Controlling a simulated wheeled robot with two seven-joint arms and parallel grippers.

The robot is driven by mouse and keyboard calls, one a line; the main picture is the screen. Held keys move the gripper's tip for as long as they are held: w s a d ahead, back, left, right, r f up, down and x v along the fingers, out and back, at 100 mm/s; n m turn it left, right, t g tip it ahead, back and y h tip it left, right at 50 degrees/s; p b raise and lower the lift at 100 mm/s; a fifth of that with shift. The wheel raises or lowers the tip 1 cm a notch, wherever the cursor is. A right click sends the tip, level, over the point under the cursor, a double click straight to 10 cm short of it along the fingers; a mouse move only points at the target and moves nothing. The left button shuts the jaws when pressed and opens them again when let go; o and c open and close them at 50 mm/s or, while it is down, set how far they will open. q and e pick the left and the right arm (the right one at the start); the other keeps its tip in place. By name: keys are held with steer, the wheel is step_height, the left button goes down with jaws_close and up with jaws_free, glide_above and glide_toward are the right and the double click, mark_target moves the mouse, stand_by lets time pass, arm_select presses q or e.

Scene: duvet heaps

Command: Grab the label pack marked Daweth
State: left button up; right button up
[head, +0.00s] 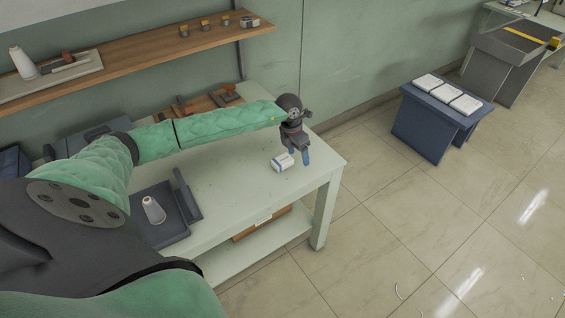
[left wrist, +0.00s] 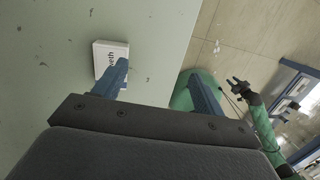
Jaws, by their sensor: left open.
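A small white label pack (head: 283,162) with a blue edge lies on the pale green table (head: 237,193) near its right end. In the left wrist view the pack (left wrist: 109,51) shows dark print ending in "eth"; a finger covers part of it, so the whole name is not readable. My left gripper (head: 299,156) is open and empty, just right of the pack in the head view. In the left wrist view its blue fingers (left wrist: 159,70) are wide apart, one overlapping the pack. A dark gripper end (left wrist: 238,86) on a green arm, apparently my right, shows small there.
A dark tray (head: 162,222) with a white cone spool (head: 153,209) stands on the table's near left. A wooden tray (head: 205,103) lies at the back. A wall shelf (head: 140,58) runs above. A blue stand (head: 433,124) with white pads is off right, across open floor.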

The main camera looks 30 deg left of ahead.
mark_target(283, 159)
arm_select(q)
steer(key=a, duration=0.2)
steer(key=a+r+y, duration=0.1)
steer(key=a, duration=0.1)
steer(key=a+y, duration=0.1)
steer(key=a, duration=0.1)
steer(key=shift+w+a+r+g, duration=0.1)
steer(key=shift+a+r+g, duration=0.05)
steer(key=shift+g, duration=0.15)
steer(key=shift+a+f+p, duration=0.1)
steer(key=shift+f+p, duration=0.4)
steer(key=shift+f, duration=0.6)
step_height(283, 159, down, 4)
steer(key=p, duration=0.3)
steer(key=shift+f+p, duration=0.35)
steer(key=shift+f, duration=0.3)
arm_select(e)
steer(key=s+d+f, duration=0.4)
steer(key=f, duration=0.4)
steer(key=shift+s+d, duration=0.2)
steer(key=shift+s, duration=0.05)
arm_select(q)
steer(key=c, duration=1)
steer(key=shift+c, duration=0.4)
arm_select(e)
steer(key=shift+w+r, duration=0.1)
arm_select(q)
steer(key=shift+r, duration=0.1)
arm_select(e)
steer(key=shift+d, duration=0.1)
